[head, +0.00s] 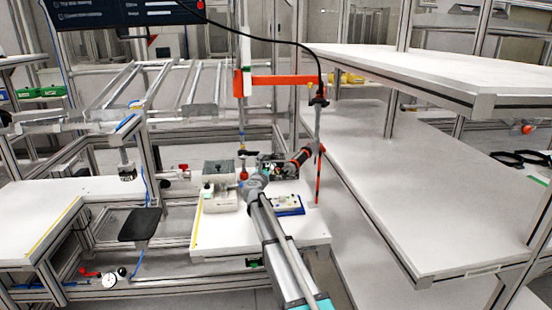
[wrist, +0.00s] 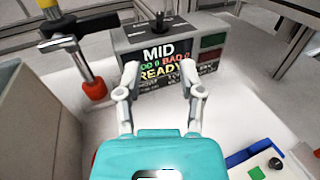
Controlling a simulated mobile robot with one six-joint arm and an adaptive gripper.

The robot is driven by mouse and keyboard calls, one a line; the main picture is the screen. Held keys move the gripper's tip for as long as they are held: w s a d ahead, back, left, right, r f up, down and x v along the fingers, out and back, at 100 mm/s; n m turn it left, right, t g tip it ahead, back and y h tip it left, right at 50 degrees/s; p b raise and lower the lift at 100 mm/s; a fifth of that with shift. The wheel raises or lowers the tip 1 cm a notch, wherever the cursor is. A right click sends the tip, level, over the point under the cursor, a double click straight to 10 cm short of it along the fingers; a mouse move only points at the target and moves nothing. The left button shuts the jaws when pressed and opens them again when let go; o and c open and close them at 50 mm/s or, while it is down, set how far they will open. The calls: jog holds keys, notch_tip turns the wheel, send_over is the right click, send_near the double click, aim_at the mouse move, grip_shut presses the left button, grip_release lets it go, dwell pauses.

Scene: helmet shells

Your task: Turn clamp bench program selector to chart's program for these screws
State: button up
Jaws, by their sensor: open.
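A grey control box (wrist: 165,55) stands on the white bench in the wrist view; its display (wrist: 162,65) reads MID, with good and bad counts of 0 and READY. A black selector knob (wrist: 160,20) with a pointer sits on top of it. My gripper (wrist: 163,80) is open and empty, its fingers in front of the display and below the knob. In the head view my gripper (head: 255,184) is at the bench, partly in front of the box (head: 282,165). The program chart and screws cannot be made out.
A red-tipped clamp rod (wrist: 95,86) stands left of the box. A blue-edged tray (head: 290,206) lies at the right of the bench (head: 215,236). Shelves (head: 430,200) stand at right.

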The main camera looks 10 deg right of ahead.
aim_at(272, 157)
jog(key=shift+w, duration=0.15)
jog(key=x, duration=1.3)
jog(key=shift+w, duration=0.25)
